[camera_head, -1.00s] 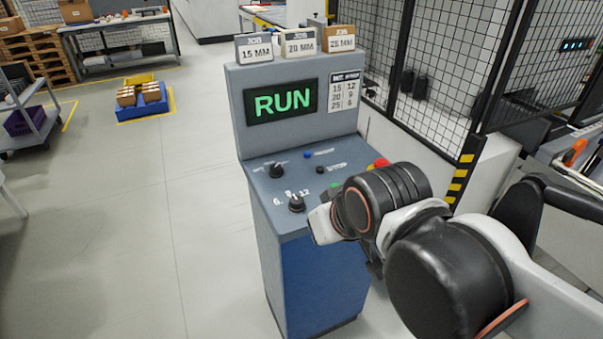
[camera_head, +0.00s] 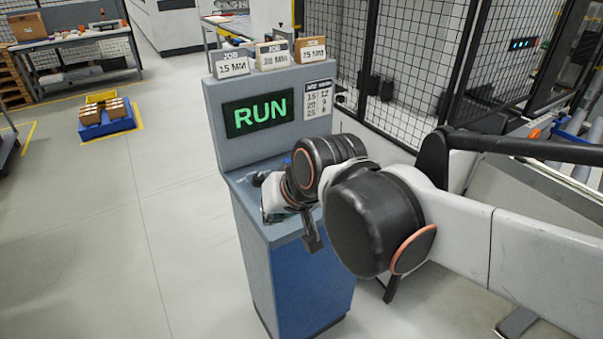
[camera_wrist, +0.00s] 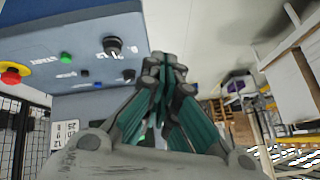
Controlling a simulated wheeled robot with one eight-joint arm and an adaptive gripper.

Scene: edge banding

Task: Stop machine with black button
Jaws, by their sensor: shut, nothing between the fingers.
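The control console (camera_head: 250,165) stands in the middle of the head view, its display (camera_head: 258,111) reading RUN in green. My arm covers most of its sloped button panel there. In the wrist view, the small black button (camera_wrist: 84,72) lies on the panel, near a blue button (camera_wrist: 97,85) and two black knobs (camera_wrist: 113,45) (camera_wrist: 129,75). A green button (camera_wrist: 67,57) and a red mushroom button (camera_wrist: 12,73) are farther left. My gripper (camera_wrist: 165,62) is shut and empty. In the picture its fingertips appear right of the knobs, apart from the black button.
Three job cards (camera_head: 272,55) stand on top of the console, with a number chart (camera_head: 318,98) beside the display. A black mesh fence (camera_head: 405,60) is behind and to the right.

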